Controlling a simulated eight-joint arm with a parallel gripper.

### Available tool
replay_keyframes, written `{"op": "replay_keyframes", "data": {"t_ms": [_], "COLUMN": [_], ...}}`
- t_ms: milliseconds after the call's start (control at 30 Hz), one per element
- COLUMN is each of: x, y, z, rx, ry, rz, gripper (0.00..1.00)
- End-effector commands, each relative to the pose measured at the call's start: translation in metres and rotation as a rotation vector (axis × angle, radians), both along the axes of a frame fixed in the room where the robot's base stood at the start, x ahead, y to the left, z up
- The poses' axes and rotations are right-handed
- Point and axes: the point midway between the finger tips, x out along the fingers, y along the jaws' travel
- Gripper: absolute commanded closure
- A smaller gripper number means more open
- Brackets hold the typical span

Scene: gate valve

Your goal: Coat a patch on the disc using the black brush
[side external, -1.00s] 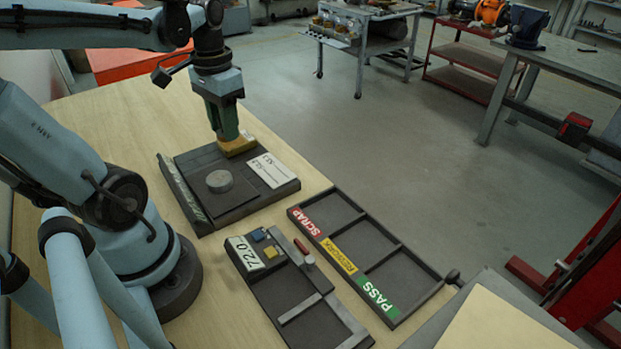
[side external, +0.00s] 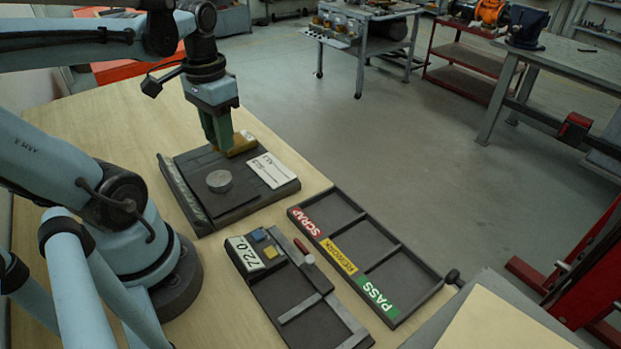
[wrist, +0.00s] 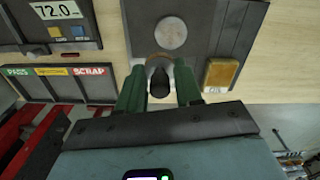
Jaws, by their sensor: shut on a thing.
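The grey round disc (side external: 219,181) lies flat on a dark fixture plate (side external: 238,208); it also shows at the top of the wrist view (wrist: 171,32). My gripper (side external: 217,147) has green fingers and is over the back part of the plate, behind the disc. In the wrist view my gripper (wrist: 159,80) is shut on the black brush (wrist: 159,84), whose dark round end shows between the fingers. The disc lies just beyond the brush there. The brush is hidden in the side view, and I cannot tell its height over the plate.
A yellow-brown pad (wrist: 221,73) in a holder sits on the plate, right of my gripper. A white card (side external: 272,171) lies on the plate. A tray marked SCRAP, REWORK and PASS (side external: 365,252) and a gauge panel reading 72.0 (side external: 246,253) stand nearer the camera.

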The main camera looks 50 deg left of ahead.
Motion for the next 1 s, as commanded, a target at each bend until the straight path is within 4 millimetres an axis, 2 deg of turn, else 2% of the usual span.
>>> {"op": "replay_keyframes", "data": {"t_ms": [133,367,1000], "x": [-0.009,-0.011,-0.011], "y": [-0.009,-0.011,-0.01], "z": [-0.002,-0.01,-0.066], "rx": [0.0,0.0,0.0], "ry": [0.0,0.0,0.0], "rz": [0.0,0.001,0.001], "gripper": [0.9,0.9,0.9]}}
